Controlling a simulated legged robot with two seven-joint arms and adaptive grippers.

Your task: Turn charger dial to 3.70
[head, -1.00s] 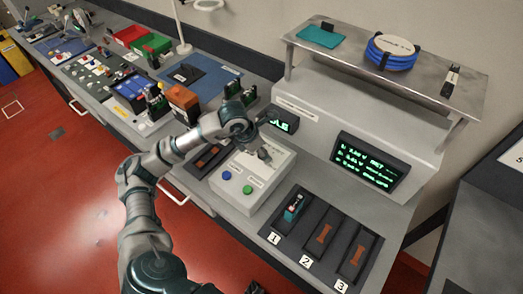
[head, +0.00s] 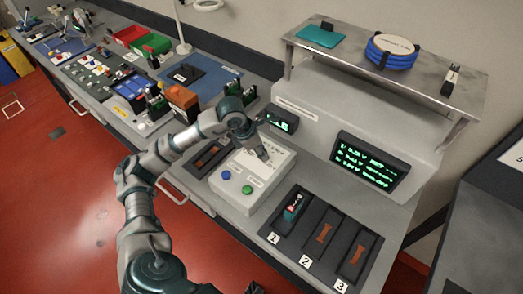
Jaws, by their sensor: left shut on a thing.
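The charger (head: 238,192) is a pale box on the bench with a blue button (head: 226,175) and a green button (head: 247,189) on its sloped top. My left gripper (head: 264,155) reaches down onto the upper part of the charger and is shut on its dial, which the fingers mostly hide. A small display (head: 282,121) with green digits stands behind the charger; my gripper partly covers it and the value is not readable. My right gripper is not clearly in view.
Slots numbered 1, 2 and 3 lie to the right; slot 1 holds a teal battery (head: 294,206). A green-text screen (head: 367,161) stands behind them. A metal shelf (head: 440,88) with blue cable overhangs the back.

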